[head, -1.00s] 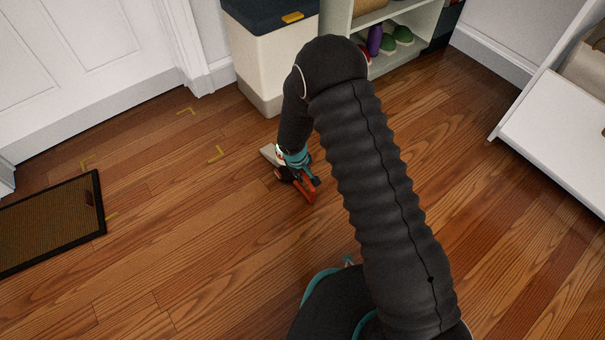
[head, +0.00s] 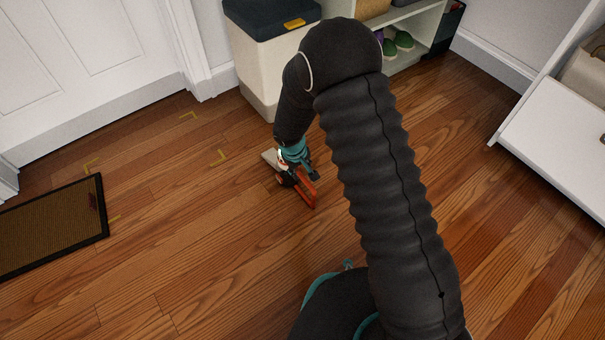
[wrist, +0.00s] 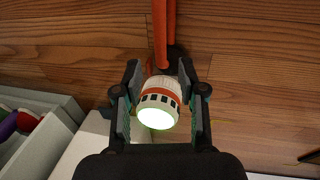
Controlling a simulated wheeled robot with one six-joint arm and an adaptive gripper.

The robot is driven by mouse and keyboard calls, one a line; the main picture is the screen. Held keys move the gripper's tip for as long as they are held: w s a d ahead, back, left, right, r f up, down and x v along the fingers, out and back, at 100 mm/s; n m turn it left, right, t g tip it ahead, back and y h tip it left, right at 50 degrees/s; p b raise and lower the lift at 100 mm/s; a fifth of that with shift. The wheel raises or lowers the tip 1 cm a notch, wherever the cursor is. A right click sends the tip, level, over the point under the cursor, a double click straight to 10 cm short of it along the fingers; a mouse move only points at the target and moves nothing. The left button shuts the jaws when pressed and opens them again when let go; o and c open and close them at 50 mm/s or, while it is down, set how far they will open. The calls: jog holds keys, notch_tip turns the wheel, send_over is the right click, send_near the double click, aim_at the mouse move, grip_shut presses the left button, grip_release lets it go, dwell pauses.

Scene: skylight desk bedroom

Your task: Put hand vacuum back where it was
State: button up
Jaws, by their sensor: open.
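The hand vacuum lies on the wood floor, mostly below my gripper. Its orange handle (head: 306,192) shows in the head view, with a pale flat part sticking out to the left. In the wrist view its white body with an orange band (wrist: 158,100) and a glowing pale green end sits between my fingers, and the orange handle (wrist: 164,35) runs up from it. My gripper (head: 293,158) points down at the vacuum. In the wrist view (wrist: 160,95) its fingers are open on either side of the body, with narrow gaps visible. My arm hides part of the floor.
Yellow corner marks (head: 218,157) lie on the open floor to the left. A dark-edged doormat (head: 50,230) lies at far left. A cream bin with a dark lid (head: 258,72) and a shelf with shoes (head: 432,52) stand behind. A white unit (head: 555,135) is at right.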

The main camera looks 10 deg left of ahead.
jog(key=shift+v, duration=2.35)
jog(key=s+d+r+m+t, duration=0.1)
jog(key=d+r+m, duration=0.2)
jog(key=d+r, duration=0.8)
jog(key=s+d+r+m, duration=0.15)
jog(key=d+r, duration=0.55)
jog(key=r, duration=0.8)
jog(key=s+d+r+m, duration=0.1)
jog(key=s+d+r, duration=0.2)
jog(key=s, duration=0.3)
jog(key=s+d+r+m+t, duration=0.1)
jog(key=s+d+r+m, duration=0.1)
jog(key=s+d+r, duration=0.2)
jog(key=s+d+r+m+t+y, duration=0.1)
jog(key=s+d+r+m, duration=0.1)
jog(key=s+d, duration=0.3)
jog(key=s+r, duration=0.1)
jog(key=s, duration=0.3)
jog(key=shift+s+d+r, duration=0.25)
jog(key=shift+d+r, duration=0.1)
jog(key=shift+r, duration=0.05)
jog(key=shift+m, duration=0.25)
